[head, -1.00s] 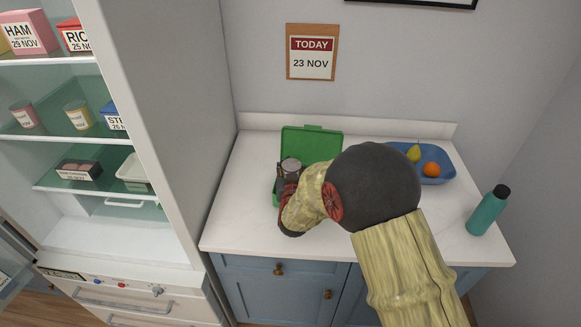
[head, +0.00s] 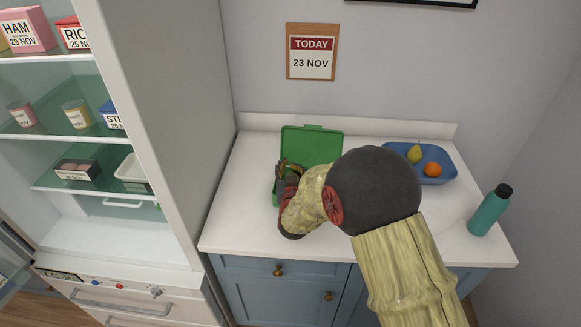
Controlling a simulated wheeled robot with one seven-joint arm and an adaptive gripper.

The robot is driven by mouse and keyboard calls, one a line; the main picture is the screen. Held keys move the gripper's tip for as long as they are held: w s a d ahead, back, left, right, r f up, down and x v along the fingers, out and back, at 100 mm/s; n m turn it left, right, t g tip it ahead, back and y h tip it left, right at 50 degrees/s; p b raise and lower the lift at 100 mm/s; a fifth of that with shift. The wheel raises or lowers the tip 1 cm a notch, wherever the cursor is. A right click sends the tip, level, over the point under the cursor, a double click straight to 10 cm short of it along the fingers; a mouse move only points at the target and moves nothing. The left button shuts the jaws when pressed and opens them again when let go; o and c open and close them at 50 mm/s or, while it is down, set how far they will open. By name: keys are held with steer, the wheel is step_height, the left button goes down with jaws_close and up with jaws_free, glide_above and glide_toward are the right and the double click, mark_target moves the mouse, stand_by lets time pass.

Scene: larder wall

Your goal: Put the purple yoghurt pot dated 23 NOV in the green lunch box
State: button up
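The green lunch box (head: 312,143) stands on the white worktop with its lid raised at the back. My gripper (head: 287,168) is at the left part of the box, in front of the raised lid. Its fingers show only in part, and I cannot tell whether they are open or shut. My arm covers most of the box's inside. No purple pot can be made out now; the inside of the box is hidden.
A blue tray (head: 447,160) with a pear and an orange stands at the back right, and a teal bottle (head: 489,211) at the right edge. The open fridge (head: 150,110) on the left holds labelled boxes and two pots. A wall card (head: 312,58) reads TODAY 23 NOV.

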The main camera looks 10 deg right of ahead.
steer(key=o, duration=0.5)
steer(key=shift+c, duration=0.2)
steer(key=shift+r, duration=0.15)
steer(key=shift+r+p, duration=0.3)
steer(key=shift+p, duration=0.15)
steer(key=p+v, duration=0.3)
steer(key=v, duration=0.9)
steer(key=s+a+r+n+g+y, duration=0.2)
steer(key=s+r+g+y, duration=0.2)
steer(key=s+r, duration=0.5)
steer(key=s+d+r+g, duration=0.2)
steer(key=s+g, duration=0.1)
steer(key=s, duration=0.8)
steer(key=s+d+r+g, duration=0.3)
steer(key=s, duration=0.8)
steer(key=shift+s+r+h, duration=0.15)
steer(key=shift+r+h, duration=0.1)
steer(key=shift+h, duration=0.05)
